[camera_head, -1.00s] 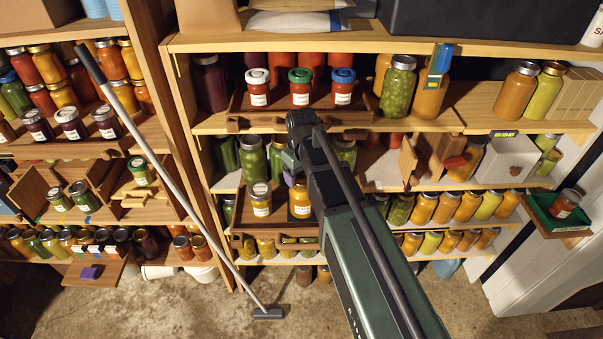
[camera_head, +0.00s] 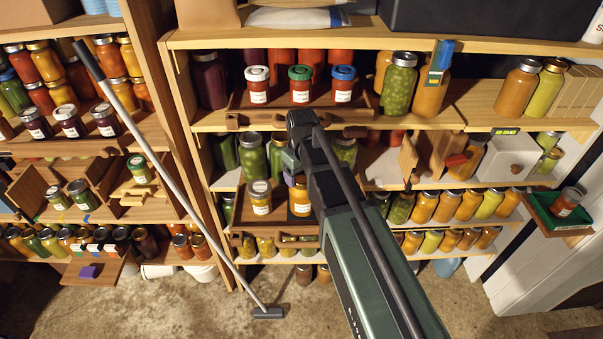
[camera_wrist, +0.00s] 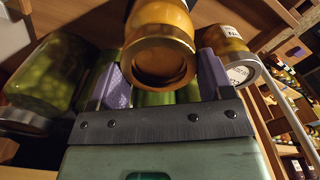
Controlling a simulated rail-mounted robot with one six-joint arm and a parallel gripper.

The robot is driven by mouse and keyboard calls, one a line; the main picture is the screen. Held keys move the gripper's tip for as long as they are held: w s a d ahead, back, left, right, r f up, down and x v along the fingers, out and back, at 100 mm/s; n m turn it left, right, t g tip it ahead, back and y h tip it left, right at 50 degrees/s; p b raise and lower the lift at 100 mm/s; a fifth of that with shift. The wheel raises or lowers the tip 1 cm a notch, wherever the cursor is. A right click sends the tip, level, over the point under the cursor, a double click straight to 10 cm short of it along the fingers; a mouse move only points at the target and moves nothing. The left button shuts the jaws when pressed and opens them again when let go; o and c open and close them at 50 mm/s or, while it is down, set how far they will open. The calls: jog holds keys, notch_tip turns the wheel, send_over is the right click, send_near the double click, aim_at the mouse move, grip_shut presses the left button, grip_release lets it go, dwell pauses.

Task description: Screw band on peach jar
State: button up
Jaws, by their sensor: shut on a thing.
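The peach jar (camera_head: 299,205), orange with a pale label, stands upright on the middle shelf, below my gripper (camera_head: 292,179). In the wrist view, the peach jar (camera_wrist: 160,17) appears upside down with its mouth toward the camera. A gold band (camera_wrist: 140,50) lies around that mouth, between the purple fingers of my gripper (camera_wrist: 163,82). The fingers are shut on the band. I cannot tell how far down the threads the band sits. My arm hides part of the jar in the head view.
Another orange jar (camera_head: 260,198) with a lid stands close at the left. A large green jar (camera_head: 251,157) stands behind it. The shelf above (camera_head: 430,124) is close over my wrist. A grey pole (camera_head: 175,175) leans at the left.

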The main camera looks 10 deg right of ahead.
jog(key=shift+f, duration=0.2)
dwell(0.5)
jog(key=o, duration=0.3)
jog(key=c, duration=0.4)
jog(key=m, duration=0.4)
jog(key=shift+m, duration=0.3)
jog(key=m, duration=0.4)
jog(key=shift+d+m, duration=0.15)
jog(key=shift+m, duration=0.15)
jog(key=m, duration=0.4)
jog(key=shift+m, duration=0.3)
